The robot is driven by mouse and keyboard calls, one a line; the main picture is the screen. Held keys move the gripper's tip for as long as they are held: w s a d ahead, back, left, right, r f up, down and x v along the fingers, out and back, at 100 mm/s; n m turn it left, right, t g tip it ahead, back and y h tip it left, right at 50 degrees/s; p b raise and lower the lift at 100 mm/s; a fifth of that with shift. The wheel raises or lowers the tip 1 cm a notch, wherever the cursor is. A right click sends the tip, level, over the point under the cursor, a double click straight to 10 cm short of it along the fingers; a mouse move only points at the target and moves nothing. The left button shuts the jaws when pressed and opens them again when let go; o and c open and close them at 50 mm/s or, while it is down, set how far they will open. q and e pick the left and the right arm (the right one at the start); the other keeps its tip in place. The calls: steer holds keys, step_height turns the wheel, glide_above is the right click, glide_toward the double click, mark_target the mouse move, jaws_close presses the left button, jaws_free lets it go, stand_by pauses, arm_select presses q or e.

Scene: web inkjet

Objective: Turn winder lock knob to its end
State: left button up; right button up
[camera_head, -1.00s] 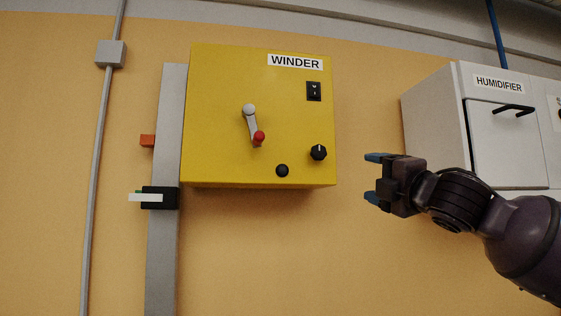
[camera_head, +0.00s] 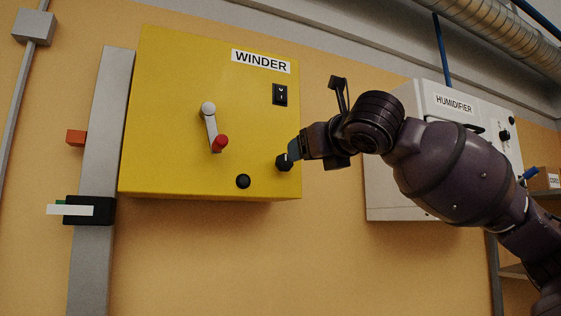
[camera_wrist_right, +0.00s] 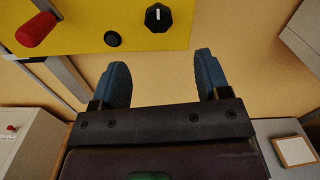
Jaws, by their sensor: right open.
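The yellow winder box (camera_head: 165,110) hangs on the wall. Its lock knob appears to be the black knob with a white mark (camera_head: 284,163), low on the right of the front; the knob also shows in the right wrist view (camera_wrist_right: 158,17). My right gripper (camera_head: 296,151) is at the knob's right in the head view and partly overlaps it. In the wrist view my right gripper (camera_wrist_right: 160,62) is open and empty; the knob lies ahead of its blue fingertips, roughly between their lines. Contact is not visible. My left gripper is not in view.
A crank with a red grip (camera_head: 219,144), a black button (camera_head: 243,181) and a black switch (camera_head: 280,94) share the box front. A white humidifier cabinet (camera_head: 390,190) stands to the right, partly behind my arm. The wall below the box is clear.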

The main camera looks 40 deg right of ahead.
mark_target(285, 161)
steer(key=shift+n, duration=0.3)
steer(key=p+x, duration=0.2)
steer(key=x, duration=0.7)
steer(key=shift+w, duration=0.4)
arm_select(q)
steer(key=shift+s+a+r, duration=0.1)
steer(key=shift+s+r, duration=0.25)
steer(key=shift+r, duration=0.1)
arm_select(e)
steer(key=shift+x, duration=0.8)
steer(key=shift+f, duration=0.1)
steer(key=c, duration=0.9)
steer(key=shift+c, duration=0.2)
